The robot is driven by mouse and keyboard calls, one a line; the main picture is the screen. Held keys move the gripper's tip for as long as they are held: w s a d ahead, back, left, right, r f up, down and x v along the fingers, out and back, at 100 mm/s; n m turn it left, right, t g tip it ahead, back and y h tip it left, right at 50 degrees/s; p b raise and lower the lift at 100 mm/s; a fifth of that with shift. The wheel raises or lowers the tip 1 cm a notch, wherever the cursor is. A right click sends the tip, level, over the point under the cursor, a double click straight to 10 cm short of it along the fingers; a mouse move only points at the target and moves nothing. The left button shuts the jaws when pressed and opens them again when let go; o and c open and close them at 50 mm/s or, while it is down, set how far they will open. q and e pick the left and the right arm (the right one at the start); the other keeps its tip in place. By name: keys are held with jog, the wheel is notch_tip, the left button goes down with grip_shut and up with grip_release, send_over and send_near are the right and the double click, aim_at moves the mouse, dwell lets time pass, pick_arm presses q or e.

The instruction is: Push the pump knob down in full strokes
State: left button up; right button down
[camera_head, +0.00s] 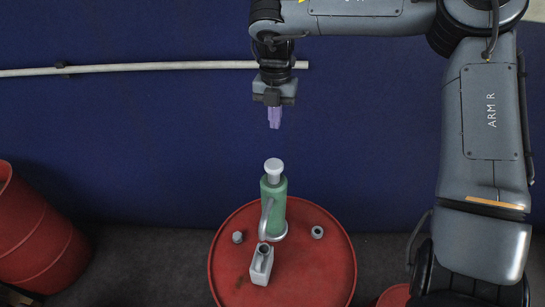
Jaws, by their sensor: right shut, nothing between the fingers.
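The pump knob (274,166) is a pale grey cap on a short stem at the top of a green pump body (273,200). The pump stands upright on a red drum (318,270), with a grey spout curving down on its left. My right gripper (274,123) has purple fingers, points down and is shut and empty. It hangs above the knob in the picture, with a visible gap between them. A grey can (261,267) with an open neck stands on the drum below the spout. My left gripper is not in view.
Two small grey fittings, a left one (237,237) and a right one (317,232), are on the drum top. Another red drum (38,240) stands at the left. A pale pipe (150,68) runs along the blue wall behind.

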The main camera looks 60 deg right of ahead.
jog(key=shift+r, duration=0.15)
dwell(0.3)
jog(key=p, duration=0.3)
send_near(275, 163)
notch_tip(275, 163, down, 6)
jog(key=shift+a+r, duration=0.2)
jog(key=shift+f, duration=0.6)
